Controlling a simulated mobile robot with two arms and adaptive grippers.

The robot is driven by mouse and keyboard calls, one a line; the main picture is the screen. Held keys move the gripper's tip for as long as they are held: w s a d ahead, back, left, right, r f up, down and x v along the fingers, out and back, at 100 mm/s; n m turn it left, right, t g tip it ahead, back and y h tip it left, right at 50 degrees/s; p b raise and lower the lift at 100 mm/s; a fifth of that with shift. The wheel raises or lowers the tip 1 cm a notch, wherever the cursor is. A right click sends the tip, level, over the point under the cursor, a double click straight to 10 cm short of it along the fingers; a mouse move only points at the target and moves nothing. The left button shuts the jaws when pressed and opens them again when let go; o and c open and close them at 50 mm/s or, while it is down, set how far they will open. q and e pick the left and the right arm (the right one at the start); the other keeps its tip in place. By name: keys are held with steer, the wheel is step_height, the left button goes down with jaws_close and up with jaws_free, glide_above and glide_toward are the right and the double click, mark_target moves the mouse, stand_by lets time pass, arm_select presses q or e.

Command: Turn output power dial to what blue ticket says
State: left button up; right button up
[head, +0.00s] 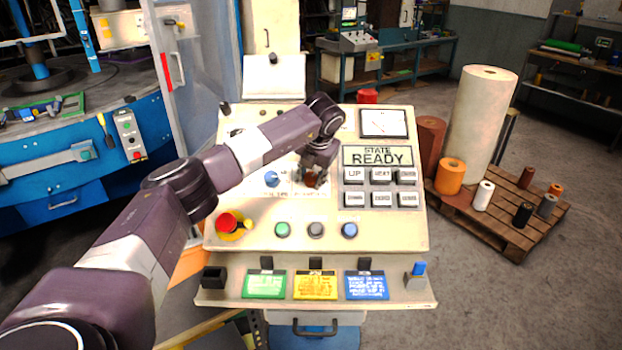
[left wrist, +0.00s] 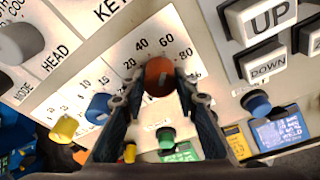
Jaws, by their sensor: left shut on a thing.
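The orange-brown dial (left wrist: 160,75) sits on the cream panel, under a scale printed 20, 40, 60, 80. My left gripper (left wrist: 158,94) is shut on this dial, one finger on each side. In the head view my left gripper (head: 316,172) reaches down to the panel from above, and the dial (head: 312,182) is partly hidden beneath it. The dial's pointer cannot be made out. The blue ticket (head: 367,286) lies at the right of the three tickets on the lower ledge. It also shows in the left wrist view (left wrist: 279,132); its print is too small to read. My right gripper is not in view.
A blue dial (head: 272,178) is just left of the held one. A red emergency button (head: 228,221) is at the lower left. Grey UP and NEXT keys (head: 380,175) lie right, under a READY display (head: 378,156). Green (head: 264,285) and yellow (head: 315,286) tickets lie on the ledge.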

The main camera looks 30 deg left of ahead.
arm_select(q)
steer(key=o, duration=1.2)
steer(key=shift+c, duration=0.2)
steer(key=v, duration=1.2)
